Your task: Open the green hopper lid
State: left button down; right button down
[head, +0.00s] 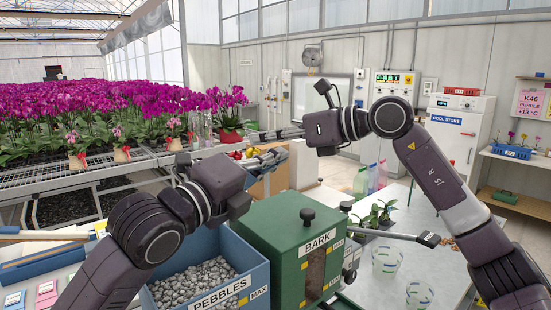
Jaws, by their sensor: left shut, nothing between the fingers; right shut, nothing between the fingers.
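The green hopper (283,262), labelled BARK, stands at the lower middle. Its green lid (282,222) lies flat on top and looks closed, with a black knob (307,216) standing up from it. My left gripper (275,156) is shut and empty, above and behind the lid, apart from the knob. My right gripper (268,135) is shut and empty, pointing left, higher and farther back than the knob. Nothing touches the lid.
A blue PEBBLES bin (258,282) full of grey stones adjoins the hopper on the left. A scoop (428,239), small plants (378,216) and clear cups (387,262) are on the right bench (405,200). Orchids (120,115) fill benches at the left.

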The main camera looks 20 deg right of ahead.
jog(key=c, duration=2.6)
grip_release()
jog(key=o, duration=0.9)
jog(key=shift+c, duration=0.2)
